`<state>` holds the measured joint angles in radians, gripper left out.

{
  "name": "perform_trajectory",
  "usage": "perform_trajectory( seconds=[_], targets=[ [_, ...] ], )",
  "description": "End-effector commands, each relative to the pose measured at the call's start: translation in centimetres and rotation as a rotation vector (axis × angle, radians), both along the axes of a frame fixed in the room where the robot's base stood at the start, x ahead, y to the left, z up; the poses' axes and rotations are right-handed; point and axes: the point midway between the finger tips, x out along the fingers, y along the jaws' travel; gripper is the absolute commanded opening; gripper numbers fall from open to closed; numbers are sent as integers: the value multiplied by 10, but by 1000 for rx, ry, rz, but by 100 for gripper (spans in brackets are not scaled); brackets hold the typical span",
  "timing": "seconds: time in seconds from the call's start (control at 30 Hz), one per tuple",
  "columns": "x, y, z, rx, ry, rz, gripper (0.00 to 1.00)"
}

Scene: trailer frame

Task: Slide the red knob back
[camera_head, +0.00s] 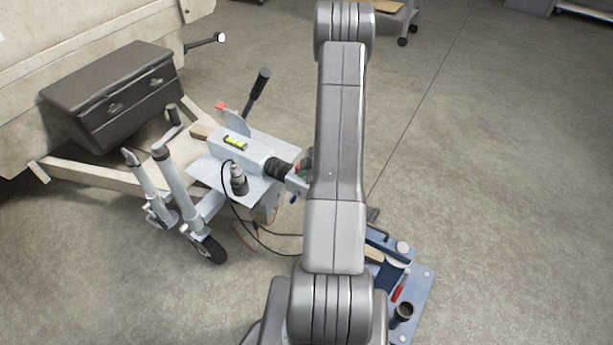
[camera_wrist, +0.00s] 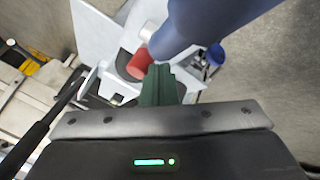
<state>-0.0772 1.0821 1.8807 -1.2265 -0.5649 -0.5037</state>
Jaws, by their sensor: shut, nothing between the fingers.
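The red knob (camera_wrist: 140,64) shows in the wrist view as a short red cylinder on the pale metal coupling part (camera_wrist: 112,45). My gripper (camera_wrist: 157,74) has dark green fingers, shut with nothing between them. Its fingertips are right beside the knob, on its lower right in the wrist view; I cannot tell whether they touch it. In the head view my arm covers most of the gripper and the knob cannot be made out clearly near the front end of the trailer coupling (camera_head: 292,180).
A thick blue cylinder (camera_wrist: 200,22) crosses close above the fingers in the wrist view. A black lever (camera_head: 258,92), a drill-like tool (camera_head: 238,180) and a yellow level (camera_head: 235,142) are around the drawbar. A blue stand (camera_head: 418,290) lies at lower right. Right floor is open.

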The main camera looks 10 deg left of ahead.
Motion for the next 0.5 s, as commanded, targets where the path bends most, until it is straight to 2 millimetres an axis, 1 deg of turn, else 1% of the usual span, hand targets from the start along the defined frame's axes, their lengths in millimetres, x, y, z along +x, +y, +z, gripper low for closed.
perform_trajectory(
  seconds=[0.37, 0.5],
  targets=[
    [1, 2, 0, 0, 1, 0, 0],
    [7, 14, 0, -1, -1, 3, 0]
  ],
)
